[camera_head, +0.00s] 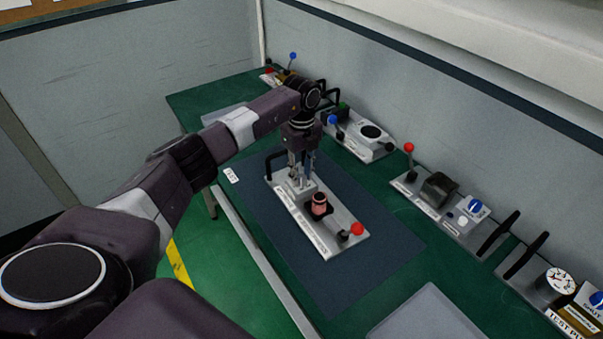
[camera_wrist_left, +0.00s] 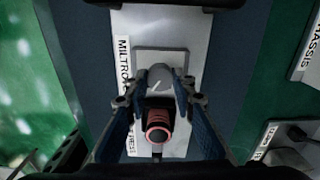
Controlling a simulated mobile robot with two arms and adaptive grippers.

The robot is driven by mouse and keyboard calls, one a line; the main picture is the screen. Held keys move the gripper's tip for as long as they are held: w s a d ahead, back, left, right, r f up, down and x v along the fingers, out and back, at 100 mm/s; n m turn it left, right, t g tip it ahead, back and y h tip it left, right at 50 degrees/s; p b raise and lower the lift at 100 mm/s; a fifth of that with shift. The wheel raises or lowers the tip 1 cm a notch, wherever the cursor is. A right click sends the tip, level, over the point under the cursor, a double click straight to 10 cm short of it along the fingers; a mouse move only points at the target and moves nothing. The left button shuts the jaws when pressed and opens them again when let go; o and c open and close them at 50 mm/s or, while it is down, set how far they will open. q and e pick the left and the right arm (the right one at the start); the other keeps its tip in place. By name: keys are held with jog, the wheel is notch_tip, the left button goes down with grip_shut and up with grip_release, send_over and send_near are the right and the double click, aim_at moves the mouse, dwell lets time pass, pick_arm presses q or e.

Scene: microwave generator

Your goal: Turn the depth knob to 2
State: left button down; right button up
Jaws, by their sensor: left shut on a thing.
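The grey depth knob (camera_wrist_left: 157,76) with a pale pointer line sits on a raised square plate on the white-labelled device (camera_head: 327,243), near the device's far end. No numbers around the knob can be read. In the wrist view my left gripper (camera_wrist_left: 160,95) has its fingers on both sides of the knob, shut on it. In the head view my left gripper (camera_head: 301,178) reaches down onto the device and hides the knob. A pinkish-red ribbed cylinder (camera_head: 319,204) in a black holder stands beside the knob; it also shows in the wrist view (camera_wrist_left: 158,125). My right gripper is not in view.
The device lies on a dark blue mat (camera_head: 365,282) on a green table (camera_head: 437,272). It has a red-tipped lever (camera_head: 357,229) at its near end. Several other devices line the wall side. A grey plate (camera_head: 428,315) lies at the front. Bare mat surrounds the device.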

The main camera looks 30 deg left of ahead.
aim_at(301, 177)
pick_arm(q)
jog(key=shift+n, duration=0.4)
jog(key=c, duration=1.6)
grip_release()
jog(key=shift+r, duration=0.15)
notch_tip(301, 177, up, 12)
jog(key=shift+f, duration=0.1)
jog(key=shift+a, duration=0.1)
